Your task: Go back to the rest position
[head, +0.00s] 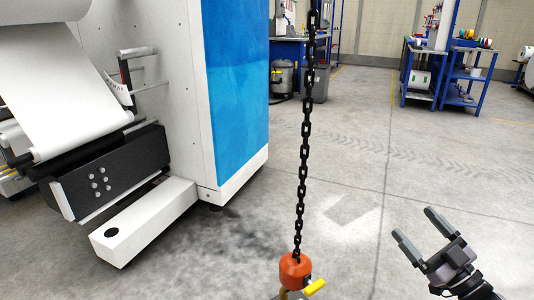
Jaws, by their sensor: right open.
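My right gripper (424,235) is at the lower right of the head view. Its two grey fingers are apart with nothing between them. A black chain (302,150) hangs down through the middle of the view. At its lower end is an orange hoist block (294,270) with a yellow handle (314,287) on its right side. The lower part of the block is cut off by the bottom edge of the picture. My right gripper is to the right of the block, clear of it and of the chain. My left gripper does not show.
A large white and blue machine (236,90) with a white roll stands at the left. Its low white foot (145,222) juts out over the floor. Blue workbenches (447,75) and a grey bin (320,83) stand at the back. The concrete floor (400,165) between is clear.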

